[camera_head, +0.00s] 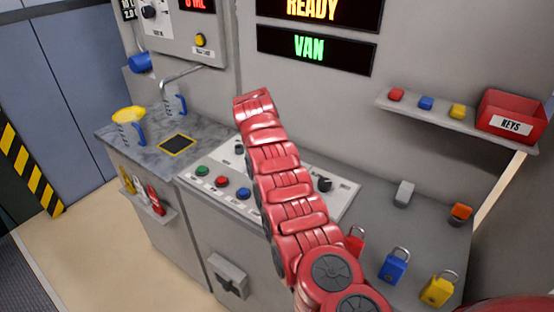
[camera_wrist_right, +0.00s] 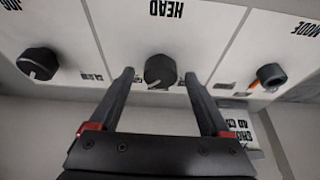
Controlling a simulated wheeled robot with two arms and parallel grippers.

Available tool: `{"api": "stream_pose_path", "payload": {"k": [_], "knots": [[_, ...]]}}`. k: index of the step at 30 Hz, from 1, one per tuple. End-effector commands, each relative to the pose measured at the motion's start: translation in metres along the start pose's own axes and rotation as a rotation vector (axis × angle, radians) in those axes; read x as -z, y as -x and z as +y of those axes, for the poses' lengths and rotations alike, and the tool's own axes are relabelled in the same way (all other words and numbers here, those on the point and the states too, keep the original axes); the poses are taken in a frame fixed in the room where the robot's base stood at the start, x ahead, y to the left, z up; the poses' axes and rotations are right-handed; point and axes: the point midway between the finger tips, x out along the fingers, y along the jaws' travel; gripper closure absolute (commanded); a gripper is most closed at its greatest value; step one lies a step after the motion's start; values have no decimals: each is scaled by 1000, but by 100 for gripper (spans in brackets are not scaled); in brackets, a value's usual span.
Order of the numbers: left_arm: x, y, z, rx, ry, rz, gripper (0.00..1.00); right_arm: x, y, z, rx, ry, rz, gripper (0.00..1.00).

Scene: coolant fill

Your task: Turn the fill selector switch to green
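In the right wrist view, a white panel carries a round black knob (camera_wrist_right: 160,71) under the upside-down word HEAD. My right gripper (camera_wrist_right: 159,76) is open, with one finger on each side of this knob; contact is not visible. Another black knob (camera_wrist_right: 38,63) is at the left, and a dark knob with an orange pointer (camera_wrist_right: 271,76) is at the right under MODE. No label here names the fill selector or shows green. In the head view my red right arm crosses the sloped control panel (camera_head: 215,158) and hides its middle. My left gripper is not in view.
The head view shows green (camera_head: 202,170), red (camera_head: 222,181) and blue (camera_head: 243,193) buttons on the panel. Padlocks (camera_head: 393,265) lie front right. A key shelf (camera_head: 425,110) juts from the wall, right of the arm.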

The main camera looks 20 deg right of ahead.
Motion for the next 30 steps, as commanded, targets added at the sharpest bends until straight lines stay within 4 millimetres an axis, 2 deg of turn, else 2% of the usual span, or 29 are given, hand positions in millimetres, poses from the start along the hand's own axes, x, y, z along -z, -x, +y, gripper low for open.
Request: {"api": "stream_pose_path", "payload": {"k": [7,11,14,24,28,30], "knots": [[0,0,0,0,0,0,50,0,2,0,1,0,1,19],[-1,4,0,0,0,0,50,0,14,-2,4,1,4,19],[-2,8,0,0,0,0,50,0,33,-2,5,1,4,19],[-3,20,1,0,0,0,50,0,124,0,1,2,0,19],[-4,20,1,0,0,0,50,0,146,0,1,0,1,19],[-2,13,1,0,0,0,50,2,160,0,0,0,1,19]]}}
